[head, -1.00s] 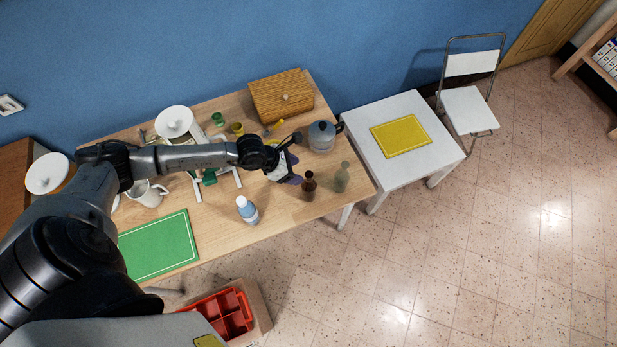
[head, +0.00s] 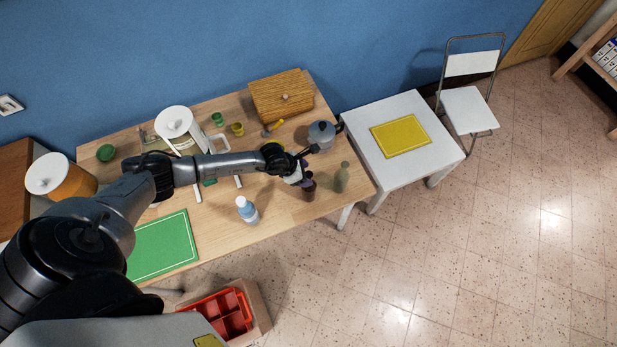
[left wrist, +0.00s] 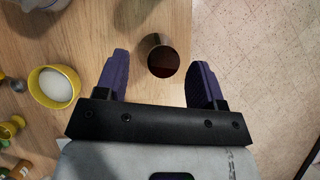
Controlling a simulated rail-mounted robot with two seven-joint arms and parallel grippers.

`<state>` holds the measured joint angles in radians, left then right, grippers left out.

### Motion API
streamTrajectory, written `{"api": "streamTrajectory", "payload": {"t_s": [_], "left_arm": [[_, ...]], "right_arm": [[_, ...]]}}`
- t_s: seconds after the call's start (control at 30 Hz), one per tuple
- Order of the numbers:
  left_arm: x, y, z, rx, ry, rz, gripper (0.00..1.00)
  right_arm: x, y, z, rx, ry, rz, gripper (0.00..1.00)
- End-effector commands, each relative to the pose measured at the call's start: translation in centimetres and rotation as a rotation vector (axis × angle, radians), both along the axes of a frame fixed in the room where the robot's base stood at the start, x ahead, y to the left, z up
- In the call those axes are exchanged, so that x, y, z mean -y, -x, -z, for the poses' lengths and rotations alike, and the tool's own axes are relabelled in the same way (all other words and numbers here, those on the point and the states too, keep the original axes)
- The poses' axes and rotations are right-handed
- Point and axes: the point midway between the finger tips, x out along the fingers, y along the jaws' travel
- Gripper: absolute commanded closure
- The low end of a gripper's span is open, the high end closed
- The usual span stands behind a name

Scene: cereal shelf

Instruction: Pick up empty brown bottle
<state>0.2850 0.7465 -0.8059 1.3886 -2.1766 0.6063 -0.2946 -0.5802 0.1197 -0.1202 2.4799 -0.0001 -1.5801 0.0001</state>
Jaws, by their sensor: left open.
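The brown bottle (head: 309,190) stands upright on the wooden table near its right end, just left of a green bottle (head: 342,178). In the left wrist view the brown bottle (left wrist: 162,61) shows as a dark round shape between the two purple fingers. My left gripper (head: 306,174) is at the brown bottle in the head view, its tips partly hidden by the wrist. In the left wrist view the left gripper (left wrist: 159,80) is open, with visible gaps on both sides of the bottle. My right gripper is not in view.
A wooden box (head: 281,96) is at the table's back. A white table with a yellow mat (head: 401,136) stands to the right.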

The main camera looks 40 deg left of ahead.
Motion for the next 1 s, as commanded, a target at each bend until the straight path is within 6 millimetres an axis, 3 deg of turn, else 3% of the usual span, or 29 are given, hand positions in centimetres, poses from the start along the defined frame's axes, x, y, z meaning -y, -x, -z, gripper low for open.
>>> {"api": "streamTrajectory", "payload": {"t_s": [0.3,0.67,1.0], "left_arm": [[1.4,-1.7,2.7,0.001,0.002,-0.002,0.37],[1.6,-1.9,3.1,0.002,0.001,0.000,0.38],[1.5,-1.9,3.1,0.001,0.002,-0.001,0.71]], "right_arm": [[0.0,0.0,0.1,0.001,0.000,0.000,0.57],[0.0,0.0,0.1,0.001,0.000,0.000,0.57],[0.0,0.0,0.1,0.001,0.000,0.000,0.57]]}}
